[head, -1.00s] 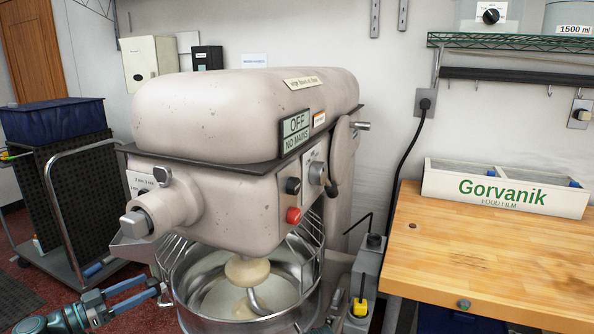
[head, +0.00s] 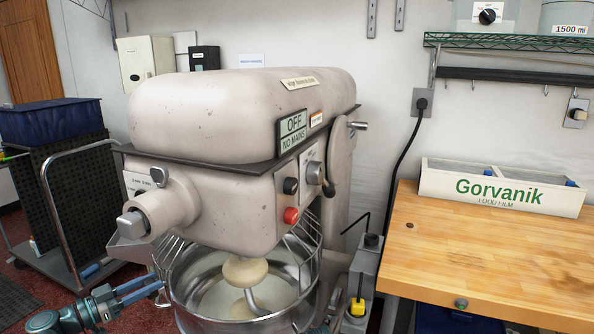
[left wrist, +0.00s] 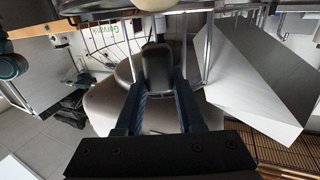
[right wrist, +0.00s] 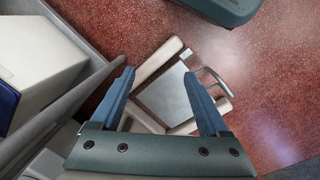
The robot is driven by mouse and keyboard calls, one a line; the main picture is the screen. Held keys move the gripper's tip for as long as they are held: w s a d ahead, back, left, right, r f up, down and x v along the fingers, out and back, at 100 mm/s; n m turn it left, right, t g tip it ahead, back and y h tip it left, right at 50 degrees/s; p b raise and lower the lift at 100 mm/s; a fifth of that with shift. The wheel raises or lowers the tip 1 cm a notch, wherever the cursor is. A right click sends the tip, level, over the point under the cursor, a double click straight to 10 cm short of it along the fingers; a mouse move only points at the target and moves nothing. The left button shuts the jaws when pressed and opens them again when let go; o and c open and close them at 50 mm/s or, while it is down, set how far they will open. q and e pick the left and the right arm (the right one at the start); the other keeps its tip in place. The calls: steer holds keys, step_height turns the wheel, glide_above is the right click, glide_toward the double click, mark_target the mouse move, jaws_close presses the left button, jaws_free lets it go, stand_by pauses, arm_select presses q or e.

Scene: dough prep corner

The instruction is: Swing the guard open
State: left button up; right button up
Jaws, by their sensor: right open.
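The wire guard (head: 306,240) sits at the front of the beige mixer (head: 215,190), above its steel bowl (head: 190,295). Its wires also show in the left wrist view (left wrist: 207,50). My left gripper (head: 161,288) is at the left front of the bowl rim. In the left wrist view its fingers stand close together on both sides of a dark grip (left wrist: 157,65) and appear shut on it. The grip's join to the guard is hard to see. My right gripper (right wrist: 160,75) is open and empty above the red floor.
A wooden table (head: 490,250) with a Gorvanik box (head: 500,190) stands at the right. A grey pedestal with a yellow switch (head: 357,307) is between mixer and table. A trolley with a blue crate (head: 50,121) stands at the left.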

mark_target(156, 269)
arm_select(q)
jaws_close()
steer(key=shift+w+a+m+g+h, duration=0.45)
steer(key=shift+w+a+g, duration=0.1)
steer(key=shift+w+a, duration=0.35)
steer(key=shift+w+a+m+g+h, duration=0.45)
steer(key=shift+w+a+g, duration=0.15)
steer(key=shift+w, duration=0.35)
steer(key=o, duration=0.9)
jaws_free()
steer(key=shift+c, duration=0.2)
steer(key=v, duration=1.4)
